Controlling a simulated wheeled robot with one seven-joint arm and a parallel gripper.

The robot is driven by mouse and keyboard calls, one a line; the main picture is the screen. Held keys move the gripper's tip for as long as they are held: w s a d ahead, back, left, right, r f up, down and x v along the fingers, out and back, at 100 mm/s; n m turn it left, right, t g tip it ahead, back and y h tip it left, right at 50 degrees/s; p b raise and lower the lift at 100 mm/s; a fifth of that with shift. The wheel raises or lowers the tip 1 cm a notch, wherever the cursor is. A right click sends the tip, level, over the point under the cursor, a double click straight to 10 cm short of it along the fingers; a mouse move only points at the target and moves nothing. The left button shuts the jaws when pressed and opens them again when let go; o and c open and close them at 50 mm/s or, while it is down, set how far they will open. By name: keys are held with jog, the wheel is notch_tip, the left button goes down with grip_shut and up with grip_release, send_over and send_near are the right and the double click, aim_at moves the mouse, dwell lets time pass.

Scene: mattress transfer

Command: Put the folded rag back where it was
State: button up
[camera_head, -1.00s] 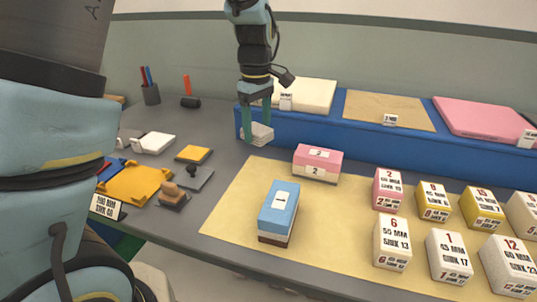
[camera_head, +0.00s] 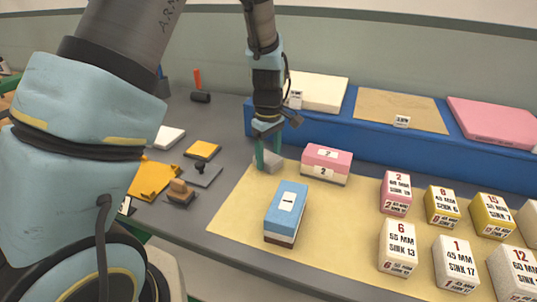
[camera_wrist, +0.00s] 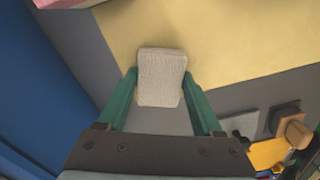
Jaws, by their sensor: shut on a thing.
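The folded rag, a pale grey-white block-like cloth (camera_head: 268,161), is held between the green fingers of my gripper (camera_head: 266,158) in the head view. In the wrist view, the rag (camera_wrist: 162,78) shows its ribbed top face, with a finger of my gripper (camera_wrist: 161,88) on each side. It is over the edge of the yellow mat (camera_head: 235,222), where the mat meets the grey table (camera_head: 215,117). I cannot tell whether the rag touches the surface.
A pink block (camera_head: 327,161) stands close right of the gripper, and a blue block (camera_head: 286,207) nearer. A blue riser (camera_head: 345,133) with pads runs behind. Several labelled blocks stand at right. A yellow tray (camera_head: 152,180), a stamp (camera_head: 180,192) and a white pad (camera_head: 170,137) lie at left.

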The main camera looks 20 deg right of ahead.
aim_at(268, 157)
jog(key=shift+f, duration=0.2)
jog(key=o, duration=1.2)
jog(key=shift+r, duration=0.1)
notch_tip(268, 157, up, 12)
jog(key=b, duration=0.2)
jog(key=s+a+f+m, duration=0.1)
jog(key=a+m, duration=0.1)
jog(key=a, duration=0.8)
jog(key=s+a+f+m+t, duration=0.1)
jog(key=a+m, duration=0.1)
jog(key=a, duration=0.8)
jog(key=s+a+f+m, duration=0.1)
jog(key=s+a+m, duration=0.1)
jog(key=a, duration=0.8)
jog(key=shift+f+t, duration=0.15)
jog(key=shift+t, duration=0.15)
